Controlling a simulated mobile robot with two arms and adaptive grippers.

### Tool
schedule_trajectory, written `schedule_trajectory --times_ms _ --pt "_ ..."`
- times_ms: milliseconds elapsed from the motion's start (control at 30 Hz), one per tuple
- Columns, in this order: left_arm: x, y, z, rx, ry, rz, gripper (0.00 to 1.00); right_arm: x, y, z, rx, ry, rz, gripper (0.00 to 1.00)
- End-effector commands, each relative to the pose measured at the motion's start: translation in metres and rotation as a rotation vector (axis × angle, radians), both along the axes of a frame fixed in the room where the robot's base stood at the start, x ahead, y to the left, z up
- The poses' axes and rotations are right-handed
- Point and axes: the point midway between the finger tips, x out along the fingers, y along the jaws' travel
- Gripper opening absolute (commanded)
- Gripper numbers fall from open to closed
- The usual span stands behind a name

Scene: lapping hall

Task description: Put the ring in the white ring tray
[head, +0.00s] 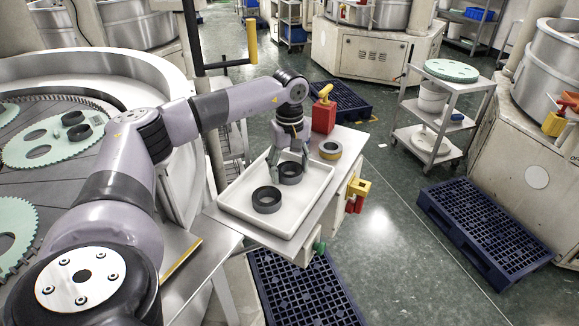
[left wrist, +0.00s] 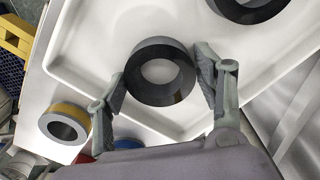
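The white ring tray (head: 232,199) stands on a metal side table and also shows in the left wrist view (left wrist: 85,50). Two dark grey rings lie in it. The nearer ring (head: 267,199) is apart from the gripper. The farther ring (head: 290,173) lies below my left gripper (head: 289,157). In the left wrist view, that ring (left wrist: 140,88) is between the fingertips of the left gripper (left wrist: 162,78), which is open, one finger on each side. It looks level with the other ring (left wrist: 240,10). My right gripper is not in view.
A grey ring with a yellow band (head: 330,149) and a red box (head: 324,117) stand beside the tray. Two dark pieces lie on a green toothed disc (head: 42,152) on the lapping machine at left. A wheeled cart (head: 440,105) and blue pallets (head: 480,230) stand right.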

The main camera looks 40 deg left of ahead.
Motion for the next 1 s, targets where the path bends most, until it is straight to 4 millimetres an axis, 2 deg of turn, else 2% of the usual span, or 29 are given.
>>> schedule_trajectory --times_ms 200,467,600,733,1000 --pt "0.000 0.000 0.000 0.000 0.000 0.000 0.77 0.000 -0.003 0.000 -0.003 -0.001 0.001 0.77" --pt "0.000 0.000 0.001 0.000 0.000 0.000 0.77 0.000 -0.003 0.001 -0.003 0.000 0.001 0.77" --pt "0.001 0.000 0.008 0.000 -0.003 0.000 0.77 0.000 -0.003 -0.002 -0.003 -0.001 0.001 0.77" --pt "0.001 0.000 0.029 -0.001 -0.006 -0.001 0.77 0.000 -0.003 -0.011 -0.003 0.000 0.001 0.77" --pt "0.002 -0.001 0.088 -0.001 -0.005 -0.001 0.77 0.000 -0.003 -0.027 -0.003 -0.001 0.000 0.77"
